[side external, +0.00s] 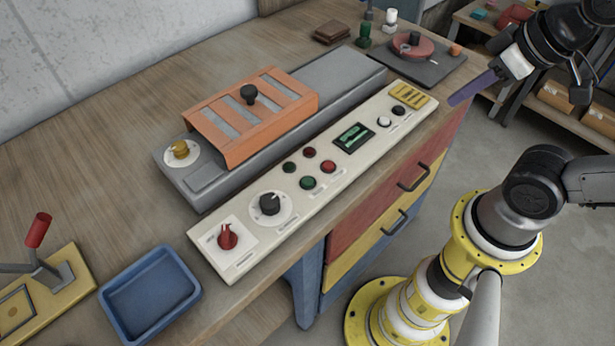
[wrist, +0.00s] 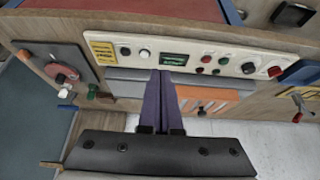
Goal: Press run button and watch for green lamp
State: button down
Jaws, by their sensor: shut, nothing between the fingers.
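The cream control panel (side external: 335,193) runs along the bench front. It carries a green button (side external: 307,182) and a red button (side external: 328,166) in its front row. Behind them are a dark green lamp (side external: 289,167) and a dark red lamp (side external: 309,152); neither looks lit. The green button (wrist: 224,60) also shows in the wrist view. My gripper (side external: 453,101) has purple fingers, shut and empty, beyond the right end of the panel and apart from it. In the wrist view, the fingers (wrist: 173,73) reach toward the panel near the green-lit display (wrist: 174,59).
The panel also holds a red selector (side external: 228,238), a black dial (side external: 269,204), and a white and a black knob. Behind stands a grey machine with an orange slatted cover (side external: 240,125). A blue tray (side external: 150,290) and a red-handled lever (side external: 38,230) sit at left.

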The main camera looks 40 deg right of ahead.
dwell(0.4)
jog(key=w+d+r+n+t+h, duration=0.1)
jog(key=w+d+r+n+h, duration=0.15)
jog(key=w+d+n, duration=0.3)
jog(key=w+a+n+t, duration=0.2)
jog(key=w+a+n, duration=0.3)
jog(key=w+n, duration=0.3)
jog(key=a+f+n+y, duration=0.1)
jog(key=a+f+n, duration=0.3)
jog(key=a+n, duration=0.3)
jog(key=a+f+n+y, duration=0.2)
jog(key=a+n, duration=0.5)
jog(key=a, duration=0.6)
jog(key=shift+f+n+t, duration=0.3)
jog(key=shift+f+n, duration=0.05)
jog(key=shift+f, duration=0.55)
jog(key=shift+s+a+y, duration=0.1)
jog(key=shift+y, duration=0.15)
